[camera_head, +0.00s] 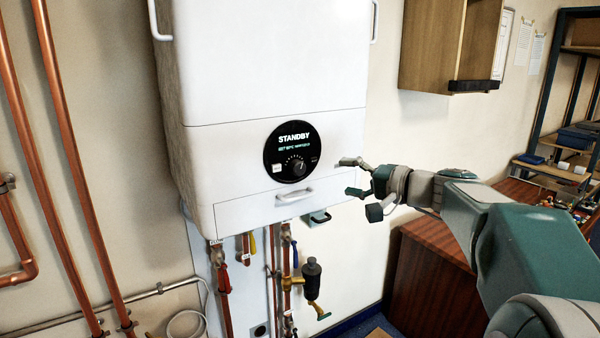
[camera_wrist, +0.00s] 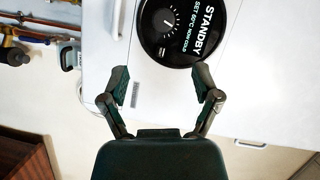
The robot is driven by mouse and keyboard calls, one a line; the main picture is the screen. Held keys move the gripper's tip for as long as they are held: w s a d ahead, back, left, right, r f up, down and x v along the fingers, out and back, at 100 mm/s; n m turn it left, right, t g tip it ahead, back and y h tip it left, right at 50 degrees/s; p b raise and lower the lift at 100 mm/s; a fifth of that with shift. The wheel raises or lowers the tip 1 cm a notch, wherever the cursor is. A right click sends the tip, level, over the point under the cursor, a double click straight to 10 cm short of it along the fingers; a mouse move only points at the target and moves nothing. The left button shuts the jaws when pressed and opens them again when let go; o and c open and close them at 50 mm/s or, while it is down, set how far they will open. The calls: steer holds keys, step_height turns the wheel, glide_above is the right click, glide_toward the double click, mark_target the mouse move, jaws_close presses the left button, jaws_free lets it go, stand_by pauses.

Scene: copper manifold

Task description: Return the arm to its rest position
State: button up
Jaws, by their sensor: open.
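My gripper (camera_head: 350,177) is open and empty in the head view, at the end of my arm reaching in from the right. It is in front of the lower right part of a white boiler (camera_head: 240,160). In the wrist view my gripper's two fingers (camera_wrist: 162,86) stand apart with nothing between them. The same display (camera_wrist: 185,30) shows beyond the fingertips in the wrist view. I cannot tell the exact gap between my gripper and the boiler front.
Copper pipes (camera_head: 60,150) run up the left wall. Valves and a black-topped brass fitting (camera_head: 312,280) hang below the boiler. A brown wooden cabinet (camera_head: 425,280) stands below my arm. A wall cupboard (camera_head: 432,45) and a shelf rack (camera_head: 560,100) are at the right.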

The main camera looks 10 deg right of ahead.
steer(key=s+a+f+n+g+h, duration=0.35)
steer(key=s+a+f+g, duration=0.25)
steer(key=s+a+f, duration=0.65)
steer(key=s+d+f+n+h, duration=0.2)
steer(key=s+f+h, duration=0.1)
steer(key=s, duration=0.4)
steer(key=s+d+f+n+g+h, duration=0.1)
steer(key=s+f+h, duration=0.3)
steer(key=s, duration=0.4)
steer(key=shift+d+n, duration=0.35)
steer(key=shift+d, duration=0.4)
